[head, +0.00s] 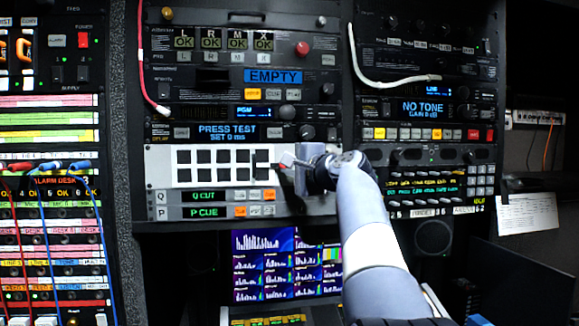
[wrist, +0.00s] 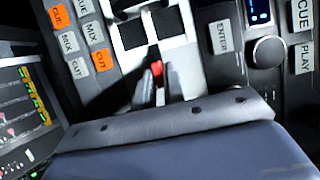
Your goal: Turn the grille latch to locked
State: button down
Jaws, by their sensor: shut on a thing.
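The grille (head: 156,172) is a white panel with rows of black square openings, low in the middle rack in the head view. Its right part also shows in the wrist view (wrist: 178,52). The grille latch (wrist: 157,68) shows as a small red tip at the grille's edge in the wrist view. My gripper (wrist: 158,88) is shut on it, with one dark finger on each side. In the head view my gripper (head: 288,160) is at the grille's right end, and my wrist covers part of that area. The fingers hide most of the latch, so its angle is unclear.
Below the grille are Q CUT and P CUE button rows (head: 205,197). A PRESS TEST display (head: 228,132) and knobs are just above. In the wrist view, a knob (wrist: 268,51) and an ENTER key (wrist: 221,37) lie close right. Patch cables (head: 45,230) hang at left.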

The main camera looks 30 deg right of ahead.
jog(key=c, duration=1.5)
grip_release()
jog(key=s+b, duration=0.1)
jog(key=s, duration=0.2)
jog(key=s+b, duration=0.1)
jog(key=s, duration=0.3)
jog(key=s+d+b, duration=0.1)
jog(key=s+b, duration=0.1)
jog(key=s, duration=0.1)
jog(key=shift+s+d, duration=0.1)
jog(key=shift+s, duration=0.3)
jog(key=shift+w, duration=0.1)
